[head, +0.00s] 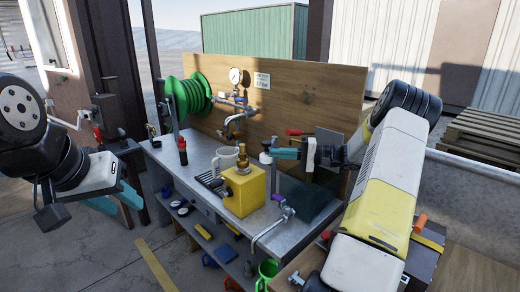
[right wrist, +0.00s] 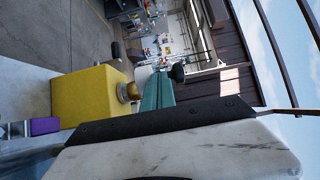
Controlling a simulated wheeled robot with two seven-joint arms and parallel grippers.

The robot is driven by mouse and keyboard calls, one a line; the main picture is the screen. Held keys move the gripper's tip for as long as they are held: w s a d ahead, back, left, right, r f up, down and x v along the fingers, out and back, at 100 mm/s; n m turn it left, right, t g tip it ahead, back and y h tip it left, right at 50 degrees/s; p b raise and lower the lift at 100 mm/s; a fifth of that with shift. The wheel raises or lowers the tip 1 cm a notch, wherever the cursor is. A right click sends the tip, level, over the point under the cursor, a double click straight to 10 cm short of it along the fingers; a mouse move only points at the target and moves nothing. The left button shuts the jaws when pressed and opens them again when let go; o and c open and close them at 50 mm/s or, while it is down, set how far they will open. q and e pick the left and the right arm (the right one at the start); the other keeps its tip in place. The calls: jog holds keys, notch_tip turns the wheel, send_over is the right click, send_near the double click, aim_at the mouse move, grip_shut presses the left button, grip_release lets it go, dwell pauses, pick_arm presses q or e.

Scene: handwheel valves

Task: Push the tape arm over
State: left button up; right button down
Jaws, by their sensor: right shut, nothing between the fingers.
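No part is plainly labelled as the tape arm. A metal lever with a purple band (head: 287,212) sits at the front right of the bench, and its purple band (right wrist: 44,126) also shows at the lower left of the right wrist view. A red-handled part (head: 294,132) is by the board, behind my right gripper. My right gripper (head: 275,153) is shut and empty above the bench, right of the yellow block, apart from the purple-banded lever; its teal fingers (right wrist: 157,92) show in its wrist view. My left gripper (head: 117,203) is open and empty, left of the bench.
A yellow block with a brass fitting (head: 243,190) stands on the grey bench (head: 205,148), beside a pale mug (head: 225,158). A green hose reel (head: 188,97), a gauge (head: 235,75) and piping are on or near the wooden board (head: 300,92). Several small items lie on the lower shelf.

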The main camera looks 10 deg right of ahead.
jog(key=w+a, duration=0.4)
jog(key=a, duration=0.1)
jog(key=shift+w, duration=0.2)
dwell(1.5)
jog(key=shift+d, duration=0.15)
jog(key=shift+v, duration=1.9)
